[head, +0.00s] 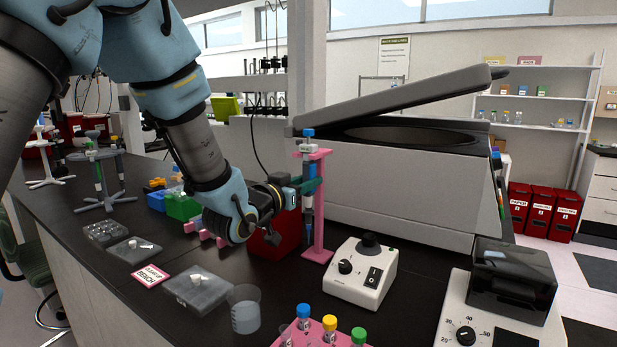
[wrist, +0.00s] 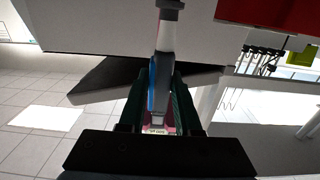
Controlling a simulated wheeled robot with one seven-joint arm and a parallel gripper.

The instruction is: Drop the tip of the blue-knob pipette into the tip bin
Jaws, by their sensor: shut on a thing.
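A pipette with a blue knob (head: 308,133) stands upright at a pink stand (head: 320,215). My gripper (head: 309,187) has its dark green fingers shut around the pipette's body. The wrist view shows the pipette (wrist: 166,40) with a blue stripe between both fingers (wrist: 160,90). I cannot tell whether the pipette still rests on the stand. Its lower end, beside the pink post, is too small to tell if a tip is on it. A red box (head: 270,246), possibly the tip bin, stands on the bench just left of the stand, partly hidden by my wrist.
A white knobbed device (head: 361,273) stands right of the stand, before a large grey machine with raised lid (head: 400,180). A beaker (head: 244,312) and a pink rack with capped tubes (head: 318,342) are in front. A grey pipette stand (head: 102,180) is at left.

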